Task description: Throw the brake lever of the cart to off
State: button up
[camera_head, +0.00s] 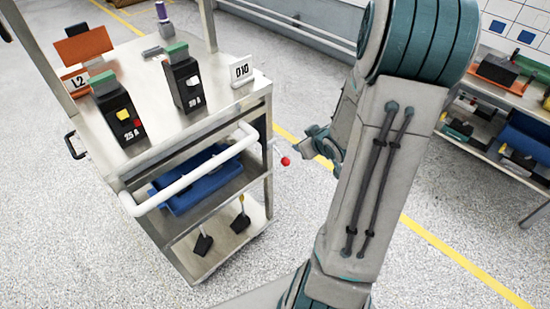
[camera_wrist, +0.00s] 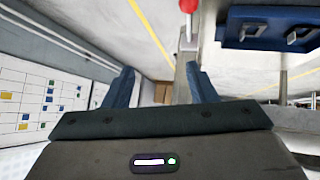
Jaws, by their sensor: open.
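The metal cart (camera_head: 150,105) stands at the left of the head view, with a white push handle (camera_head: 190,178) along its near side. Its brake lever has a red ball knob (camera_head: 285,161) on a thin rod at the cart's right side. In the wrist view the red knob (camera_wrist: 188,5) is at the top edge, beyond the fingers and right of the middle between them. My gripper (camera_head: 302,147) is just right of the lever in the head view, apart from the knob. In the wrist view my gripper (camera_wrist: 162,84) has its blue fingers spread, with nothing held between them.
Two black breakers (camera_head: 118,112) (camera_head: 184,82) with green tops stand on the cart. A blue bin (camera_head: 195,180) sits on its middle shelf, and shows in the wrist view (camera_wrist: 268,27). A workbench (camera_head: 500,95) stands at the right. Open floor lies between.

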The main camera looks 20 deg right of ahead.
aim_at(283, 158)
jog(key=s+f+m+t+y+b, duration=0.25)
jog(key=f+t+y+b, duration=0.5)
jog(key=f, duration=0.75)
jog(key=shift+h, duration=0.95)
jog(key=b+x, duration=0.3)
jog(key=x, duration=0.9)
jog(key=shift+a, duration=0.15)
grip_shut()
jog(key=shift+s+r, duration=0.1)
jog(key=shift+r, duration=0.05)
